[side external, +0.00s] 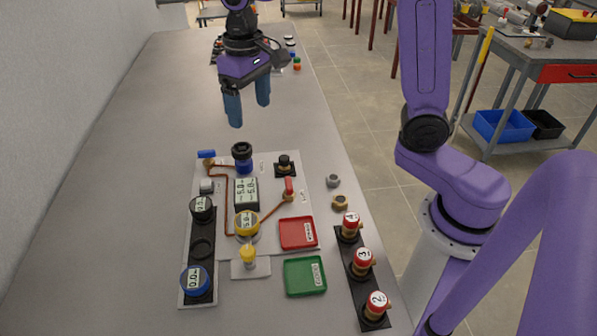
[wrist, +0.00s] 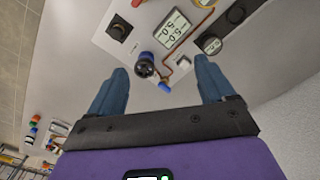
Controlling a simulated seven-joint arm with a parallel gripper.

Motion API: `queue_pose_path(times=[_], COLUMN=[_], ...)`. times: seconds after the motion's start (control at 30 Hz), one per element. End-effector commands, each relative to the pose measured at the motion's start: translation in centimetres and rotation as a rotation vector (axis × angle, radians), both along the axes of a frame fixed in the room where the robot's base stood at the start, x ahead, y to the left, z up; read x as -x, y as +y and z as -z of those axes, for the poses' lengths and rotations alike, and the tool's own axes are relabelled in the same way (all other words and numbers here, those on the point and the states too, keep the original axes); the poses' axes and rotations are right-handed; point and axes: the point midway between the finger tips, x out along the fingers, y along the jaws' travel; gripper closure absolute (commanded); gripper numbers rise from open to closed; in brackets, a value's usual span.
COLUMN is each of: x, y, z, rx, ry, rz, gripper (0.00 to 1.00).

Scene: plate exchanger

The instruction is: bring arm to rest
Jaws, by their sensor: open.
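My gripper (side external: 248,103) hangs in the air above the table, past the far end of the plate exchanger board (side external: 225,230). Its two blue fingers are apart with nothing between them. In the wrist view my gripper (wrist: 160,88) is also open and empty. Beyond its fingertips the wrist view shows a dark knob with a blue base (wrist: 146,65) and a display reading 5.0 (wrist: 174,28). The same knob (side external: 242,158) stands upright on the board in the side view, below and apart from the fingers.
A red tray (side external: 297,233) and a green tray (side external: 305,276) lie at the board's right. A black rack (side external: 352,262) holds red-capped numbered valves. Gauges (side external: 195,280) stand at the left. Small items (side external: 297,63) sit at the far end. The table's left side is clear.

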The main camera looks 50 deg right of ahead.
Motion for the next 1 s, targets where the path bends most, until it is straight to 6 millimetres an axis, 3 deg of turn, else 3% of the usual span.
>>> queue_pose_path(times=[0.47, 0.8, 1.0], x=[12.7, 21.7, 25.0], y=[-0.4, -3.3, -4.9], z=[1.8, 3.7, 4.7], rx=[-0.004, -0.008, -0.011], ry=[-0.010, -0.016, -0.019], rz=[-0.477, -0.807, -0.940], gripper=[0.18, 0.18, 0.18])
